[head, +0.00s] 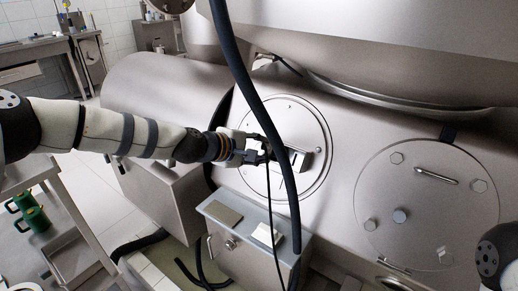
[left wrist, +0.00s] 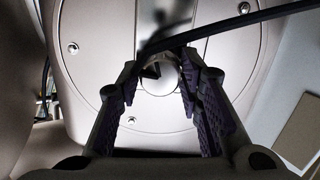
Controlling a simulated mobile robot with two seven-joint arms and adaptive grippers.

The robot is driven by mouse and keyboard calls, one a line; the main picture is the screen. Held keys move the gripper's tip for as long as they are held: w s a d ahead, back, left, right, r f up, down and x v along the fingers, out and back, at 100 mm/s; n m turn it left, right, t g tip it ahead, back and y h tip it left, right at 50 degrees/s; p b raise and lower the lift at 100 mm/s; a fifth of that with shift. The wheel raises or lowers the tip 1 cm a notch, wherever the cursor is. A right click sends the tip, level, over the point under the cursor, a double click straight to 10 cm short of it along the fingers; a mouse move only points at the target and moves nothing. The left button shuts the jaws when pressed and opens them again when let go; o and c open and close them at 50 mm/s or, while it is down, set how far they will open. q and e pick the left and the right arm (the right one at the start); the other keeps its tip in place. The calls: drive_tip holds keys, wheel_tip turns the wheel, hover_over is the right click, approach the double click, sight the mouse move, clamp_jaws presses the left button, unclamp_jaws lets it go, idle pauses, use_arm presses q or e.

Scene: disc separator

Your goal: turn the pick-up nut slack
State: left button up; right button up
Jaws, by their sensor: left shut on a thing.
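The pick-up nut (left wrist: 161,80) appears to be the small round metal part near the middle of a round bolted plate (head: 265,111) on the machine's side. My left gripper (head: 265,149) reaches it from the left. In the left wrist view, the two ridged fingers (left wrist: 160,88) stand on either side of the nut and are shut on it. A thin black cable passes just beyond the fingertips and hides part of the nut. In the head view the fingers and a thick hose hide the nut. My right gripper is out of view.
The thick black hose (head: 252,88) hangs in front of the plate, close to my left gripper. A metal cabinet (head: 222,262) with two small plates on top stands below. A bolted round cover (head: 427,205) is at right. Green cans (head: 36,219) stand on a bench at left.

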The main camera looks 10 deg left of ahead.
use_arm(q)
drive_tip(key=m, duration=0.5)
drive_tip(key=shift+g+y, duration=0.3)
drive_tip(key=m, duration=0.5)
drive_tip(key=shift+r+m+y+p, duration=0.1)
drive_tip(key=shift+m+y+p, duration=0.2)
drive_tip(key=shift+p, duration=0.1)
drive_tip(key=m, duration=0.5)
drive_tip(key=shift+y+p, duration=0.35)
drive_tip(key=shift+y, duration=0.05)
drive_tip(key=m, duration=0.4)
drive_tip(key=shift+y+p, duration=0.3)
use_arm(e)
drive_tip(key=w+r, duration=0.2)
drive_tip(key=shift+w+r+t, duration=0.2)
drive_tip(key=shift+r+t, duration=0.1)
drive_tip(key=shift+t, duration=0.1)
use_arm(q)
drive_tip(key=shift+m, duration=0.5)
drive_tip(key=o, duration=1.2)
drive_tip(key=shift+c, duration=0.2)
